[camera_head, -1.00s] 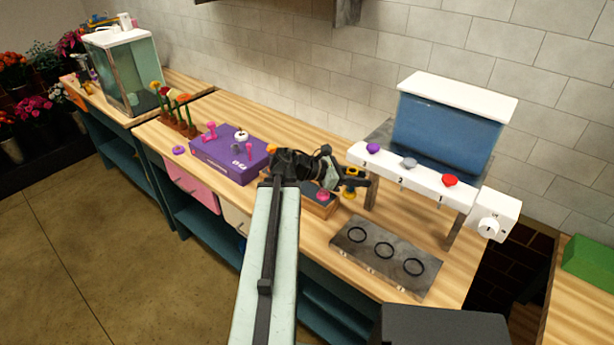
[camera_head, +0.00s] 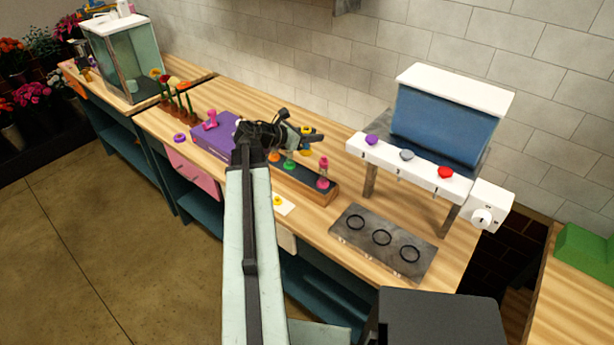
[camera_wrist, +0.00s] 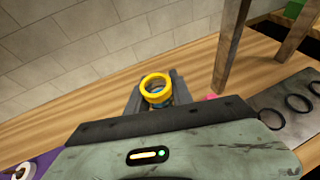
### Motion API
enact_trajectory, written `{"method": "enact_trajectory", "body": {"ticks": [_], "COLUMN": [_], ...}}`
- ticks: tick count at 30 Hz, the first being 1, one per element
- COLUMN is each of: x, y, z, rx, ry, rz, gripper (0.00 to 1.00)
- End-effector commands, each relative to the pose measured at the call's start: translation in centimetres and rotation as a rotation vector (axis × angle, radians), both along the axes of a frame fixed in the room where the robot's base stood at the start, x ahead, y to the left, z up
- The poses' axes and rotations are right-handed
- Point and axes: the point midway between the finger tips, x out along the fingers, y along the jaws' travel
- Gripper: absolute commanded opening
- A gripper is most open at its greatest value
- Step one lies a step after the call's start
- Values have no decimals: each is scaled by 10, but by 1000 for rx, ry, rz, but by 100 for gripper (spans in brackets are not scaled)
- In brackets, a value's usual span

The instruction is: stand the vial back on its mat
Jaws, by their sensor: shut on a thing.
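The vial (camera_wrist: 157,86) has a yellow rim and a bluish inside. In the wrist view it sits between the two fingers of my gripper (camera_wrist: 155,92), which is shut on it. In the head view my gripper (camera_head: 308,138) is above the counter, behind the wooden rack, and only yellow parts of the vial show around the fingers. A small white mat (camera_head: 288,209) with a yellow spot lies on the counter near the front edge, left of and nearer than my gripper. It is partly hidden by my arm.
The wooden rack (camera_head: 310,185) holds orange, green and pink-topped pieces close to my gripper. A purple box (camera_head: 214,135) stands left. A dispenser (camera_head: 412,163) on legs stands right, with a grey plate (camera_head: 360,243) of three black rings before it.

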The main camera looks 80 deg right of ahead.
Motion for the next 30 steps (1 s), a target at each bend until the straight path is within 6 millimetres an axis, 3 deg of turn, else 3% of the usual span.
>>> {"method": "enact_trajectory", "body": {"ticks": [4, 11, 17, 25, 30], "x": [0, 0, 0, 0, 0], "y": [0, 0, 0, 0, 0], "z": [-15, -62, -64, -103, -99], "rx": [-1, -1, -1, -1, -1], "ry": [1, 1, 1, 1, 1], "rz": [0, 0, 0, 0, 0], "gripper": [0, 0, 0, 0, 0]}}
